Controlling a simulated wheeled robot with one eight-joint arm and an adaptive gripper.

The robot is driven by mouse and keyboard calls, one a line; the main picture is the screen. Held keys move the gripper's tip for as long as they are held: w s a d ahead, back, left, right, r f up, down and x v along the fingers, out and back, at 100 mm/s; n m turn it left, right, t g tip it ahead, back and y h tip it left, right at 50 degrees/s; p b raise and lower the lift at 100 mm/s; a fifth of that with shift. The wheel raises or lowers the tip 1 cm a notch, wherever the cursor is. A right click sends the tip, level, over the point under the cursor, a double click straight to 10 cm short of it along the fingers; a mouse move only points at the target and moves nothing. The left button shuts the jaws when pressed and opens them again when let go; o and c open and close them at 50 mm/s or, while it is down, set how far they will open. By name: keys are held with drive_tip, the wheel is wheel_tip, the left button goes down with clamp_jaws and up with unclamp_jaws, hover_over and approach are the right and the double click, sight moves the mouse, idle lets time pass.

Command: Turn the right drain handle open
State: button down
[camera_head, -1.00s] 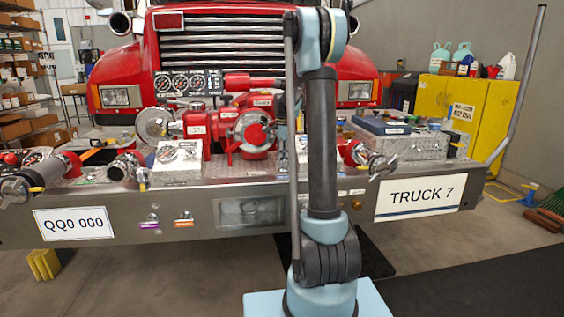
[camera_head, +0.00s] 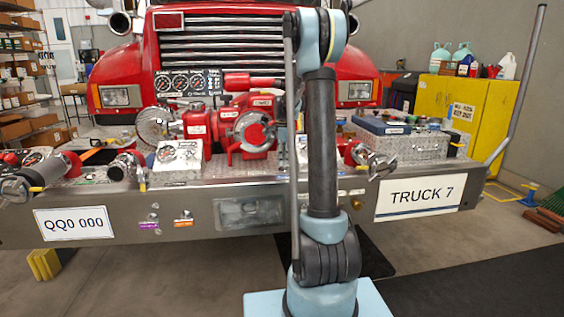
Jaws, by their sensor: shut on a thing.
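Two small metal drain fittings sit on the front face of the bumper (camera_head: 130,212), left of the middle. The left one (camera_head: 153,212) has a purple tag under it, and the right one (camera_head: 185,213) has an orange tag. A small brass-coloured fitting (camera_head: 358,192) shows just right of my arm. I cannot tell which of these is the right drain handle, or how far any handle is turned. My arm stands upright in front of the truck. Its far end goes behind its own dark link, so my gripper and whatever it touches are hidden.
A red pump (camera_head: 245,130) with gauges and capped outlets stands on the bumper deck. A metal box (camera_head: 405,147) lies to its right, above the TRUCK 7 plate (camera_head: 418,194). A yellow cabinet (camera_head: 495,115) stands behind at right. The floor before the bumper is mostly clear.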

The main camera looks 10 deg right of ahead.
drive_tip(key=n, duration=0.4)
drive_tip(key=shift+w, duration=0.1)
drive_tip(key=n, duration=0.4)
drive_tip(key=shift+r+n, duration=0.1)
drive_tip(key=shift+n, duration=0.2)
drive_tip(key=n, duration=0.4)
drive_tip(key=shift+n, duration=0.3)
drive_tip(key=n, duration=0.4)
drive_tip(key=shift+n, duration=0.3)
drive_tip(key=c, duration=1.7)
unclamp_jaws()
